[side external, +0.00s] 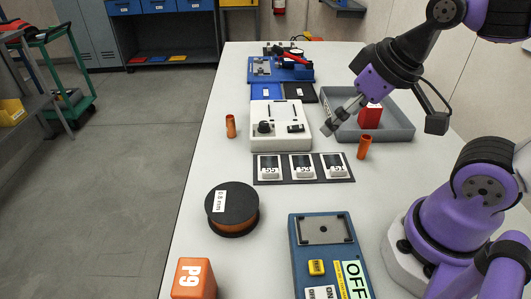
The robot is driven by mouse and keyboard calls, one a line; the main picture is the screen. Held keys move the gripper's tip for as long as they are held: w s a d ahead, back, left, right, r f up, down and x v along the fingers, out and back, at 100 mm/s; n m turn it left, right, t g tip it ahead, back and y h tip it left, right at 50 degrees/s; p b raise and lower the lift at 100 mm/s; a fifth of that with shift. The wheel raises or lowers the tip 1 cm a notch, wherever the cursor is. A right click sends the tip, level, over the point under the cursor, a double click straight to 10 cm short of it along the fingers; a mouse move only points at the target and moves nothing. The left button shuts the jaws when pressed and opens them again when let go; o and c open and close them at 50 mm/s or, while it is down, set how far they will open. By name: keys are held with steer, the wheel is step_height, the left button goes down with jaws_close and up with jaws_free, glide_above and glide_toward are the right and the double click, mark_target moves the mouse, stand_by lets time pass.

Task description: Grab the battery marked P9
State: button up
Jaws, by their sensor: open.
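An orange block-shaped battery (194,279) marked P9 stands at the near left edge of the table, cut off by the bottom of the picture. Its label looks rotated in this view. My gripper (332,123) is at the far right, open, pointing down and left by the left wall of a grey tray. It is well away from the P9 battery and holds nothing I can see. A red block (370,116) is in the grey tray (400,133), beside my gripper in the picture; no marking is readable on it.
A black spool (231,206) lies beyond the battery. A blue box with an OFF sign (325,250) is to its right. Three cards on a dark strip (303,168), a white device (280,130) and two orange cylinders (231,126) (364,147) occupy the middle. Clear table lies between spool and blue box.

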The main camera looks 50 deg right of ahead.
stand_by(0.3)
steer(key=n+g+y, duration=0.2)
steer(key=n+y, duration=0.1)
steer(key=n, duration=0.6)
glide_above(193, 277)
steer(key=s+d, duration=0.1)
steer(key=d, duration=0.1)
step_height(193, 277, down, 5)
steer(key=x, duration=0.3)
steer(key=s+x, duration=0.1)
steer(key=x, duration=0.1)
steer(key=shift+a, duration=0.2)
steer(key=x, duration=0.6)
steer(key=shift+s+d, duration=0.2)
steer(key=shift+d, duration=0.05)
steer(key=c, duration=1.3)
steer(key=shift+c, duration=0.3)
